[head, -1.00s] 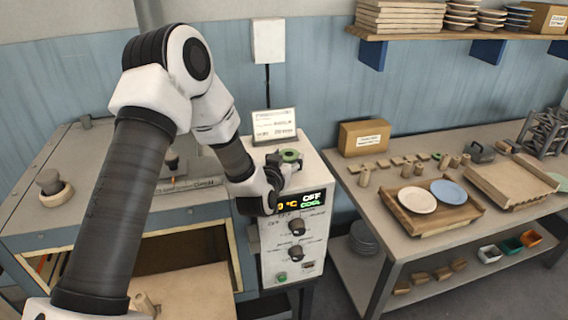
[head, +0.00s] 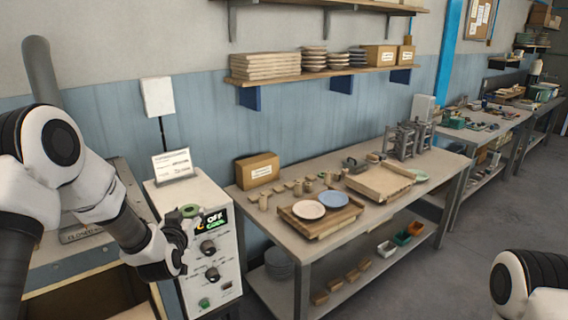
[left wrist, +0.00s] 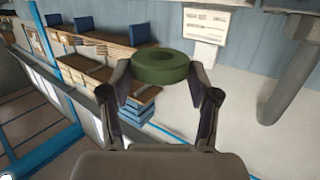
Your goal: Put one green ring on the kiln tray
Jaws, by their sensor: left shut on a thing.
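My left gripper (head: 184,220) is shut on a green ring (head: 190,211), just above the front top edge of the white control box. In the left wrist view the ring (left wrist: 160,67) lies between the two fingertips (left wrist: 160,80), with its hole showing. The kiln (head: 60,275) is at the lower left, partly hidden by my left arm, with a dark opening in its front. I cannot make out a kiln tray inside it. My right gripper is not in view; only a piece of my right arm shows at the lower right.
The white control box (head: 212,275) has a display reading OFF and COOL, with a sign on top. To its right a workbench (head: 262,228) holds a wooden tray (head: 300,232) with two plates, small clay pieces and another board (head: 380,182). Open floor lies at the right.

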